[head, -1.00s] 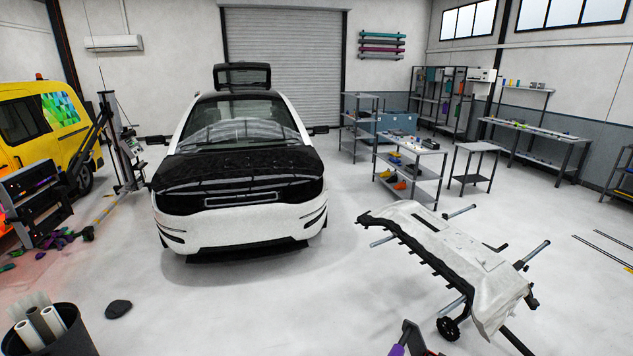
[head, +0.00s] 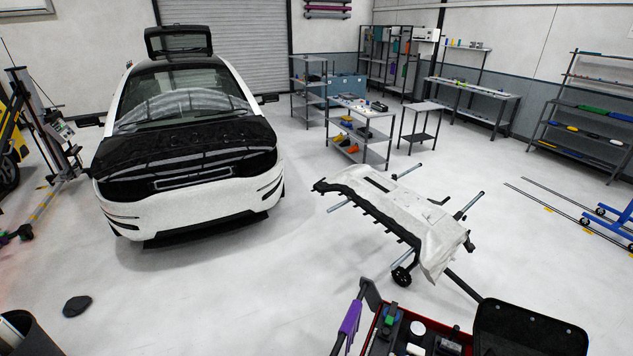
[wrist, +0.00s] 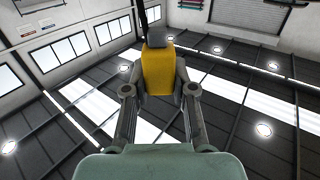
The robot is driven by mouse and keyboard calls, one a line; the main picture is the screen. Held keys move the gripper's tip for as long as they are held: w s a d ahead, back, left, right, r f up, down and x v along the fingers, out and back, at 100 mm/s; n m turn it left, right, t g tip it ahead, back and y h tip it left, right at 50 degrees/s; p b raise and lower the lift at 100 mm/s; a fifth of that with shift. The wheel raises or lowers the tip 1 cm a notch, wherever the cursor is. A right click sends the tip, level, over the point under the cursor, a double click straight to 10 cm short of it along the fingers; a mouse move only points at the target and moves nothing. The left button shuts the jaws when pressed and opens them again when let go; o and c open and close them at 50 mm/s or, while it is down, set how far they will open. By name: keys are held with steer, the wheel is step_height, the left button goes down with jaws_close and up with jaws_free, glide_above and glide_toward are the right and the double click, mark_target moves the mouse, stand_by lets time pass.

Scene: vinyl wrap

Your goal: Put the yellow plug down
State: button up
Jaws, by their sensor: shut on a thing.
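The yellow plug (wrist: 158,70) is in the wrist view, a yellow block with a grey cap at its far end. My gripper (wrist: 160,88) is shut on it, with one grey finger on each side. The wrist view looks up at the ceiling, and no surface shows beneath the plug. Neither my gripper nor the held plug shows in the head view.
An open red case (head: 408,332) with tools is at the lower edge, beside a purple-handled item (head: 350,322). A white bumper (head: 405,208) lies on a stand. A white car (head: 190,200) stands left, shelving (head: 360,135) behind. Floor between is clear.

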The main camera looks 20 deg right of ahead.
steer(key=a+r+n+t+y, duration=0.1)
steer(key=a+n+y, duration=0.5)
steer(key=a, duration=2.3)
steer(key=t+y, duration=0.1)
steer(key=y, duration=0.2)
steer(key=shift+a, duration=0.25)
